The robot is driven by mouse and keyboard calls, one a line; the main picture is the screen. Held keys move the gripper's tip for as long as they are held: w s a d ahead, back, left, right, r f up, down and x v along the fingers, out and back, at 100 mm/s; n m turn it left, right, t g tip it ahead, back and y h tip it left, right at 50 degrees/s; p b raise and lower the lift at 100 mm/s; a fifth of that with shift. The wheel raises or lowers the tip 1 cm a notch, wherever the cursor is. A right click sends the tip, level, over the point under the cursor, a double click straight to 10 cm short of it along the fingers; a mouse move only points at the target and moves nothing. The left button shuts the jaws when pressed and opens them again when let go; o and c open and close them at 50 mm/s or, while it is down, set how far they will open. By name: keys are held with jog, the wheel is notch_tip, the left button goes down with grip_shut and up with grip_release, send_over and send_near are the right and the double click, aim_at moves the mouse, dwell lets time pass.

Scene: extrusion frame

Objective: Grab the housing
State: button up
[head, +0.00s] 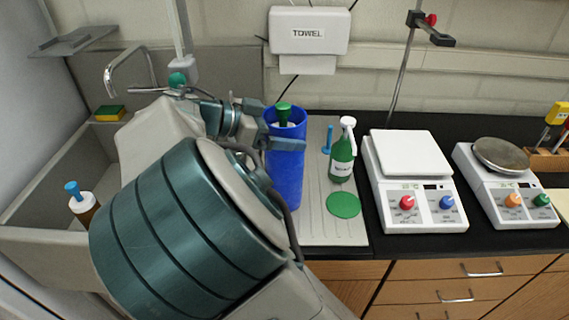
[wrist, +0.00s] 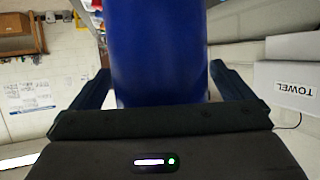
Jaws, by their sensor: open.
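A tall blue cylinder (head: 284,180) stands upright on the drying mat beside the sink in the head view; it is the likeliest housing, though nothing marks it as such. A green-topped thing (head: 284,112) shows in its open top. My gripper (wrist: 160,78) is open. In the wrist view the blue cylinder (wrist: 160,50) lies between its two fingers, with little gap on either side; contact cannot be told. In the head view one finger reaches across the cylinder's upper front, and my arm hides its lower left.
A green-and-white bottle (head: 342,160), a green disc (head: 343,205) and a blue stick-like thing (head: 328,138) are right of the cylinder. Two balances (head: 415,180) (head: 505,185) stand farther right. A sink (head: 60,190) lies left, and a towel dispenser (head: 308,38) hangs behind.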

jog(key=shift+w+d+f, duration=0.15)
jog(key=shift+d+f, duration=0.05)
jog(key=shift+d, duration=0.15)
jog(key=c, duration=1.7)
jog(key=shift+r, duration=0.15)
